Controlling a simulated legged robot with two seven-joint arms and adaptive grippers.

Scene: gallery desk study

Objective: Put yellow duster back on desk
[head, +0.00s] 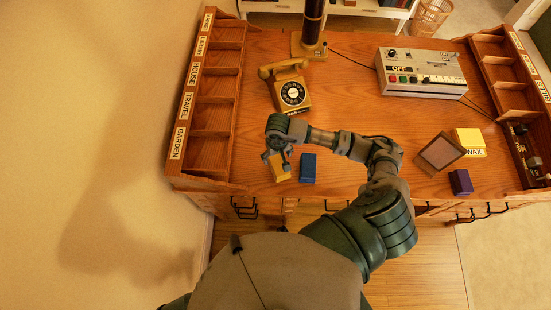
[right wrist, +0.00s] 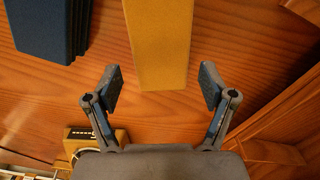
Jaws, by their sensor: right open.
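The yellow duster (head: 281,170) is a yellow block on the desk (head: 345,100), near its front edge and left of a dark blue block (head: 308,168). My right gripper (head: 277,156) is over the duster and hides part of it. In the right wrist view the duster (right wrist: 160,42) reaches in from the top, with its near end between the two open fingertips (right wrist: 162,88). A gap shows on each side, so the fingers do not grip it. My left gripper is not in view.
A dark yellow telephone (head: 290,92) stands behind my right gripper. A labelled wooden rack (head: 212,95) lines the desk's left side. A button console (head: 420,72), a tilted frame (head: 440,152), a yellow WAX box (head: 468,141) and a purple box (head: 460,182) stand to the right.

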